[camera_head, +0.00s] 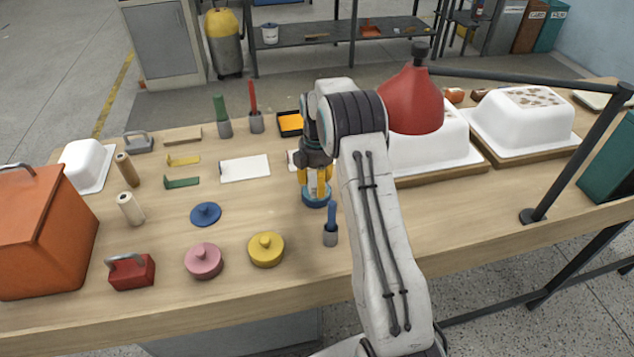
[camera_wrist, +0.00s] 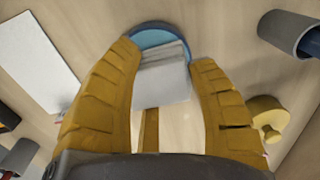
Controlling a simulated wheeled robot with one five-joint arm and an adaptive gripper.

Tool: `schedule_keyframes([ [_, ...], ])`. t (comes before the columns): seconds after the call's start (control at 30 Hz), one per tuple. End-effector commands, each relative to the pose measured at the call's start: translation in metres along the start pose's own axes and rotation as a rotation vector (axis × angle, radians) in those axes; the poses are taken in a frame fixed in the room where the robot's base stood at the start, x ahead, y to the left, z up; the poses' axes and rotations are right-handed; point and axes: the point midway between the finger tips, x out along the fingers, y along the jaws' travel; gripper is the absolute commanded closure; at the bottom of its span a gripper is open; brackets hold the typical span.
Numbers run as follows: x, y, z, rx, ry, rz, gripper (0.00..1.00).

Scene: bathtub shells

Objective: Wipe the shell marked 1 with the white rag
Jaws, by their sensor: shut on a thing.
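My gripper (camera_head: 316,184) has yellow fingers and is low over the table, left of my arm link. In the wrist view its fingers (camera_wrist: 166,62) close around a folded, layered white rag (camera_wrist: 162,85). A round blue dish (camera_head: 318,201) lies just under the fingertips; it also shows behind the rag in the wrist view (camera_wrist: 157,34). I cannot tell whether rag and dish touch. I can read no number on either.
A grey cup with a blue handle (camera_head: 331,228) is close right of my gripper. A white sheet (camera_head: 245,168) and blue, pink and yellow (camera_head: 266,249) knobbed discs lie left. A dark post and rail (camera_head: 580,160) cross the right.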

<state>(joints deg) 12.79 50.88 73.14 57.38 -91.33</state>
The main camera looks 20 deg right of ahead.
Motion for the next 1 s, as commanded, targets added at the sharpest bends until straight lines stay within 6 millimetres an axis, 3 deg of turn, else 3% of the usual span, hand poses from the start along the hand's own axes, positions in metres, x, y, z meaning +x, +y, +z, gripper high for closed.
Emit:
schedule_keyframes([
  [1.0,0.0089,0.0001,0.0,0.0,0.0,0.0,0.77],
])
